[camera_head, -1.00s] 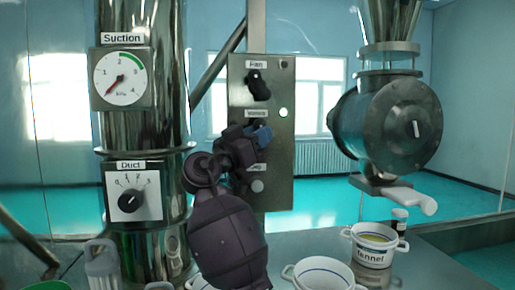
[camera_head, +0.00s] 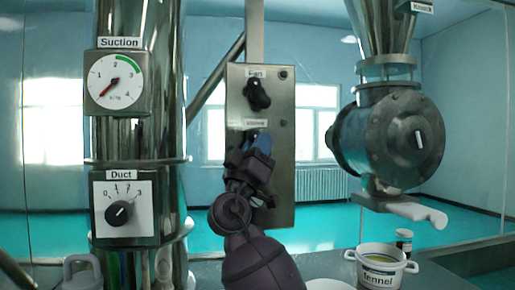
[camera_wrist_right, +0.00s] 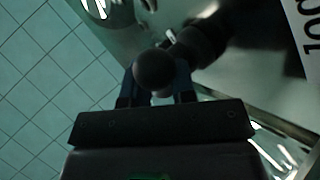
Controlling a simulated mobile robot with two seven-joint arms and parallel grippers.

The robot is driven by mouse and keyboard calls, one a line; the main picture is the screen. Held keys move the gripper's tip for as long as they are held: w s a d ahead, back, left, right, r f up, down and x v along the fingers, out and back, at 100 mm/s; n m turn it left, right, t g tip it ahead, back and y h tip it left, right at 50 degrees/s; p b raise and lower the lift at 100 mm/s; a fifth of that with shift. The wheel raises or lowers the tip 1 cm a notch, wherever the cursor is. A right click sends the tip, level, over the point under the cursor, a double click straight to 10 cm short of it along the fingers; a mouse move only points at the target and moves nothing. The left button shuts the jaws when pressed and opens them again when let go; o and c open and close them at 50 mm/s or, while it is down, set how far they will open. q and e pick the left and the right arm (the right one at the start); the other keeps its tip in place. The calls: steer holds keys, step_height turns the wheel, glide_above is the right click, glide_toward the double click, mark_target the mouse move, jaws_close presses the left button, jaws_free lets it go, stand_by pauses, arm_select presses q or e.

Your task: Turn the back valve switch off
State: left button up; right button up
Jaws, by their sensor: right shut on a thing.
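A grey upright control panel (camera_head: 284,200) stands in the middle of the head view. Its top black switch (camera_head: 258,95) sits under a label reading Fan. Below is a second label, too blurred to read surely, and the switch under it is hidden by my right gripper (camera_head: 257,146). That gripper reaches up from below and is shut on a dark switch knob. In the wrist view the round dark knob (camera_wrist_right: 155,69) sits between the two fingers. A small lamp on the panel (camera_head: 283,122) is dark. The lowest control is mostly hidden behind my arm.
Left is a shiny column with a suction gauge (camera_head: 118,83) and a duct dial (camera_head: 122,211). Right is a round steel valve housing (camera_head: 403,140) with a white spout (camera_head: 418,212). A pot labelled fennel (camera_head: 380,268) and a small jar (camera_head: 404,240) stand below it.

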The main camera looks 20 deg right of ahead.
stand_by(0.3)
steer(key=o, duration=0.9)
steer(key=b+v, duration=0.2)
steer(key=v, duration=0.8)
steer(key=shift+s+a+f, duration=0.15)
steer(key=shift+f, duration=0.2)
steer(key=shift+a, duration=0.1)
